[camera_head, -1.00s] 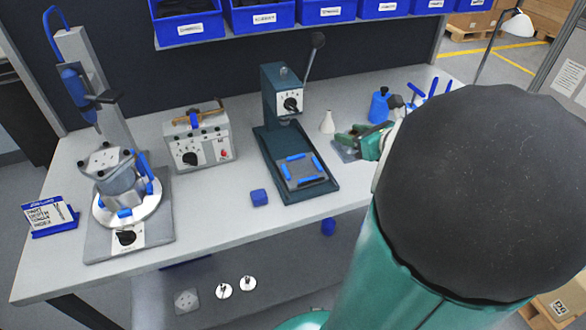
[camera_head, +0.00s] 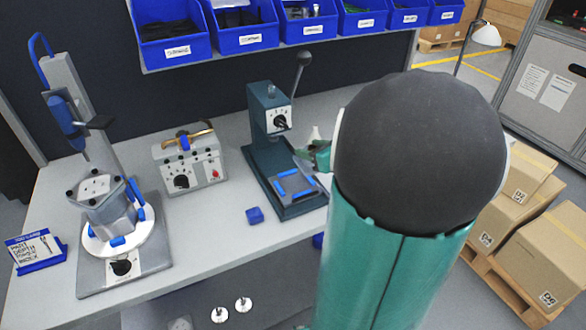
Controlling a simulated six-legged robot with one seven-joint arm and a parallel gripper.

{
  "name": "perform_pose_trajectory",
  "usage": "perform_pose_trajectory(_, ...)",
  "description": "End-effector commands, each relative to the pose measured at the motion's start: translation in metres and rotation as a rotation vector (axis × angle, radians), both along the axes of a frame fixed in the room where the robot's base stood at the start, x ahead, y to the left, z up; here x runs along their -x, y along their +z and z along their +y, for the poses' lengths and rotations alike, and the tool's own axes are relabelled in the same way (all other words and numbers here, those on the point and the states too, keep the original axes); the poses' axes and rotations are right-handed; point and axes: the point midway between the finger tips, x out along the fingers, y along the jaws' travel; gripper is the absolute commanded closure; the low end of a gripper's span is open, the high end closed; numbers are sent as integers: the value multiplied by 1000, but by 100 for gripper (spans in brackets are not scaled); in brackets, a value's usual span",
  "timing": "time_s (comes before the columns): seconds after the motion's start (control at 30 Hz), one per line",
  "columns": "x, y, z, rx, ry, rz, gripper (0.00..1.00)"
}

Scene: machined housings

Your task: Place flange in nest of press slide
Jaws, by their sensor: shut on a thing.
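The dark green press (camera_head: 268,118) stands on the bench with a lever at its top. Its slide with the nest (camera_head: 294,187), a grey plate edged by blue pads, lies in front of the column. My gripper (camera_head: 313,157) shows only in part, at the slide's back right, beside my large dark arm joint. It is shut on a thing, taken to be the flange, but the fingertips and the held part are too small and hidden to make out. I cannot tell its height above the nest.
A grey control box (camera_head: 190,165) and a fixture with a clamped housing (camera_head: 110,210) stand to the left. A small blue block (camera_head: 255,215) lies before the press. Blue bins (camera_head: 243,25) hang above. Two metal discs (camera_head: 243,304) lie below the bench.

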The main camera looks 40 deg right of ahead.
Motion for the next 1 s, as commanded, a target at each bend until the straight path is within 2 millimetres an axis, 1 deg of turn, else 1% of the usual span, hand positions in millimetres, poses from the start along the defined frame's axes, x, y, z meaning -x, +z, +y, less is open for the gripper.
perform_pose_trajectory(0.03,-12,-6,3,-3,3,2,91)
perform_pose_trajectory(0.2,-37,-38,7,-4,3,2,91)
perform_pose_trajectory(0.33,-50,-52,10,-2,1,1,91)
perform_pose_trajectory(0.47,-56,-60,11,0,1,0,91)
perform_pose_trajectory(0.53,-60,-68,13,-1,1,2,91)
perform_pose_trajectory(0.6,-59,-79,12,-3,0,2,91)
perform_pose_trajectory(0.7,-59,-90,12,-2,0,0,91)
perform_pose_trajectory(1.0,-59,-93,12,2,1,-1,91)
